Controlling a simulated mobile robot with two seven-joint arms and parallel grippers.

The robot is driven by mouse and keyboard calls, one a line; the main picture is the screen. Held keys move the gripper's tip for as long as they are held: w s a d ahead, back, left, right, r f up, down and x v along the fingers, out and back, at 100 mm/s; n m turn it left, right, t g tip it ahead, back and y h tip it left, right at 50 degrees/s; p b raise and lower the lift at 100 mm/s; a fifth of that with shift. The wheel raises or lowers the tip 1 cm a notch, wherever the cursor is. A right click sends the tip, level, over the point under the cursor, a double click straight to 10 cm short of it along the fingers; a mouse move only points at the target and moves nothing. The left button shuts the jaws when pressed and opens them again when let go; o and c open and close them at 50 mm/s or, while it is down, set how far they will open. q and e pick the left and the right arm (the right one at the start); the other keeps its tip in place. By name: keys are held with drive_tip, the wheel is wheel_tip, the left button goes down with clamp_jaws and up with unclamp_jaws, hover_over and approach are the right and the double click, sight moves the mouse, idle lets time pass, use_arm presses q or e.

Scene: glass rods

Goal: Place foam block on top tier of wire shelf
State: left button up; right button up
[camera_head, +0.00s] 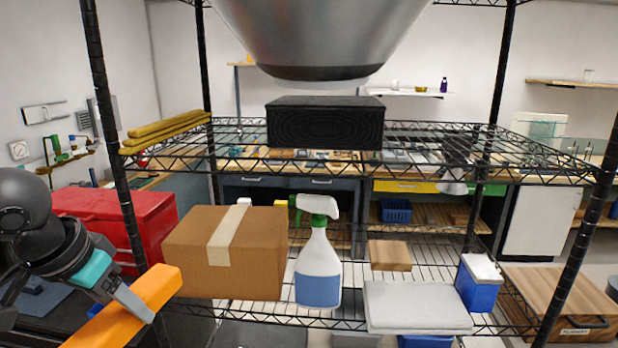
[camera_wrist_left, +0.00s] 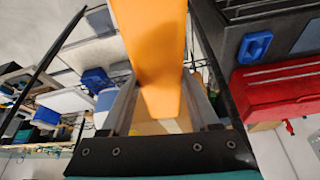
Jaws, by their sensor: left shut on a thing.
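The orange foam block (camera_head: 162,284) is a long bar, tilted, at the lower left of the head view. My left gripper (camera_head: 135,301) is shut on it, in front of the shelf's left post and below the top tier. In the left wrist view the block (camera_wrist_left: 158,45) runs up between the fingers. The black wire shelf's top tier (camera_head: 235,165) spans the middle of the head view. On it stand a black box (camera_head: 325,123) at the centre and yellow folded pieces (camera_head: 165,130) at the left end. My right gripper is not in view.
The tier below holds a cardboard box (camera_head: 215,260), a spray bottle (camera_head: 318,265), a wooden block (camera_head: 389,255) and a blue box (camera_head: 478,285). A red toolbox (camera_head: 150,215) stands left. A large metallic shape (camera_head: 320,35) hangs over the top tier, whose right part looks mostly clear.

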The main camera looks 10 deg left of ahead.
use_arm(q)
drive_tip(key=d+f, duration=0.8)
drive_tip(key=f, duration=0.1)
drive_tip(key=s+a+f+n+g+y, duration=0.1)
drive_tip(key=a+f+n+y, duration=0.1)
drive_tip(key=a+f+n, duration=0.45)
drive_tip(key=s+a+f+n+g+y, duration=0.15)
drive_tip(key=a+f+n, duration=0.25)
drive_tip(key=a+n, duration=0.5)
drive_tip(key=w+d+r+m+t+h, duration=0.1)
drive_tip(key=w+d+r+m, duration=0.3)
drive_tip(key=w+d, duration=0.15)
drive_tip(key=w+d+r+m+t, duration=0.1)
drive_tip(key=w+d+r+m, duration=0.35)
drive_tip(key=d, duration=0.25)
drive_tip(key=d+r+m+h, duration=0.2)
drive_tip(key=d+r+m, duration=0.45)
drive_tip(key=d, duration=0.65)
wheel_tip(320, 180, down, 16)
drive_tip(key=b, duration=1.7)
drive_tip(key=shift+s+d+f, duration=0.15)
drive_tip(key=shift+s+d, duration=0.15)
drive_tip(key=shift+s, duration=0.15)
